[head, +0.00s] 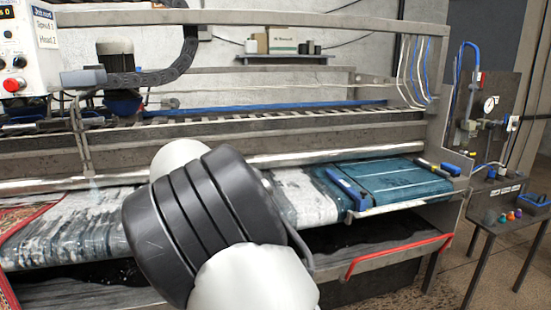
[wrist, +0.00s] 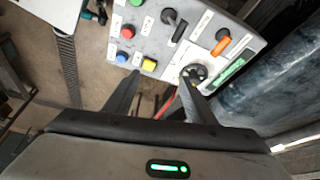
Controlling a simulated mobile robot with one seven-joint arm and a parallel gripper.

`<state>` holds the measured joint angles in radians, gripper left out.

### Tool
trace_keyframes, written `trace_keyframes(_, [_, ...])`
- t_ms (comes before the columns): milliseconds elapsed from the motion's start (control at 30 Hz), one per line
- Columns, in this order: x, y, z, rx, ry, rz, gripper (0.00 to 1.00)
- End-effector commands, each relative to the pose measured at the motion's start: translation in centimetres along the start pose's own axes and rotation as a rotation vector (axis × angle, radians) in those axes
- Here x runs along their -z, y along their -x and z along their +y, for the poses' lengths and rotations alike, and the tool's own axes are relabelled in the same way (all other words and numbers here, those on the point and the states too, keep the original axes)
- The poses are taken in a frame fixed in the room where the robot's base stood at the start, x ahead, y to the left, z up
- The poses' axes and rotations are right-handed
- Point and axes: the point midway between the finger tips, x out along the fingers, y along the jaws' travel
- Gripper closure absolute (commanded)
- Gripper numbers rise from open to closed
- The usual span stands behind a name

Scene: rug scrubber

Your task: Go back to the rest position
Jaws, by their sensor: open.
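My gripper (wrist: 158,103) shows in the wrist view with its two dark fingers spread apart and nothing between them. Just beyond the fingertips is a grey control panel (wrist: 219,21) with coloured buttons, a black lever, an orange-handled lever and a dark round knob (wrist: 194,74). I cannot tell whether a fingertip touches the panel. In the head view my white and black arm links fill the lower middle, and the gripper is not seen there.
The rug scrubber's belt (head: 310,199) runs across the head view, with a blue-handled tool (head: 347,188) on it. A red rail (head: 400,254) sticks out at the front. A small table (head: 505,225) with coloured knobs stands at right, with bare floor beside it.

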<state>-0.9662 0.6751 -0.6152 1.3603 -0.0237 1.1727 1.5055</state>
Motion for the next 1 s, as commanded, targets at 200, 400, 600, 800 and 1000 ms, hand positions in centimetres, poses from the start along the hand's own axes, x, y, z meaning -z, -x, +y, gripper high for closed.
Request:
trace_keyframes(200, [5.1, 2.8, 3.9, 0.021, 0.069, -0.114, 0.50])
trace_keyframes(400, [9.4, 6.1, 9.0, 0.090, 0.178, -0.215, 0.50])
trace_keyframes(600, [13.5, 11.4, 17.1, 0.242, 0.360, -0.270, 0.50])
trace_keyframes(800, [14.9, 16.1, 26.2, 0.402, 0.601, -0.178, 0.50])
trace_keyframes(1000, [14.2, 17.9, 32.8, 0.454, 0.815, -0.008, 0.50])
